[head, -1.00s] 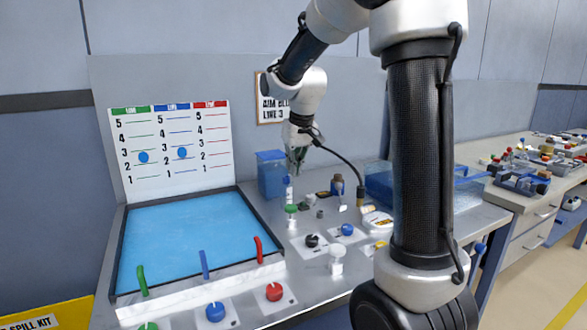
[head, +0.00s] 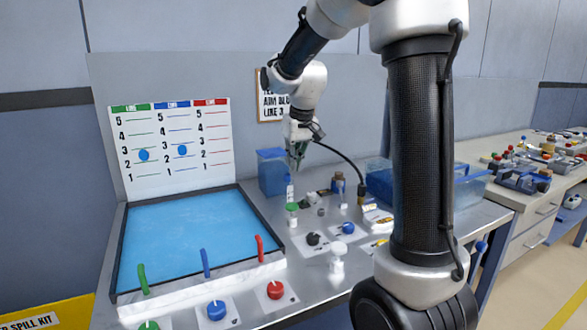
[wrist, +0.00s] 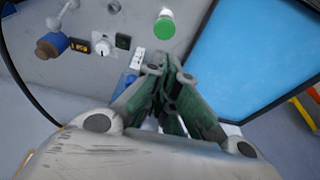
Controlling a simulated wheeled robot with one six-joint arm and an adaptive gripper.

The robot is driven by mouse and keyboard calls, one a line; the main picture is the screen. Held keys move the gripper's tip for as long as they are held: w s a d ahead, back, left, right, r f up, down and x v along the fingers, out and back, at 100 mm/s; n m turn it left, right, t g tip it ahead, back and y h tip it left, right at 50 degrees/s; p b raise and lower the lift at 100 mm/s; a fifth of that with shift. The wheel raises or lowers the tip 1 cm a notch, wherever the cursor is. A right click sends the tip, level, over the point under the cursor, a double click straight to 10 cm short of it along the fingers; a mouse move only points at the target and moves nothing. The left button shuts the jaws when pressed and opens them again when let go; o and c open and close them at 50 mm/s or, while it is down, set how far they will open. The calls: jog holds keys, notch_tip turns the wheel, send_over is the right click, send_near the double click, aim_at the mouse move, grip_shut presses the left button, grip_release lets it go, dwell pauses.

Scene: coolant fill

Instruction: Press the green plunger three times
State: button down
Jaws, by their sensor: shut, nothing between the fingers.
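The green plunger (head: 291,207) is a round green cap on a short white post, standing on the metal bench right of the blue tray. The wrist view shows its cap (wrist: 164,27) from above, just past my fingertips. My gripper (head: 297,164) is shut and empty, with its fingers pointing down. It hangs above and a little behind the plunger in the head view, apart from it. In the wrist view the dark green fingers (wrist: 168,68) meet, with a clear gap between them and the cap.
A blue tray (head: 120,245) with a marked board (head: 172,178) behind lies left. Blue markers sit in its green and blue columns. A white-capped post (head: 337,252), black knob (head: 313,239) and blue knob (head: 347,228) stand near. A blue container (head: 271,172) and bottle (head: 290,190) stand behind.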

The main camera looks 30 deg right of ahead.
aim_at(291, 204)
jog(key=x, duration=0.7)
jog(key=s+x, duration=0.1)
jog(key=x, duration=0.3)
jog(key=shift+f, duration=0.55)
jog(key=shift+f, duration=1.4)
notch_tip(291, 204, up, 5)
jog(key=shift+f, duration=0.1)
jog(key=v, duration=0.9)
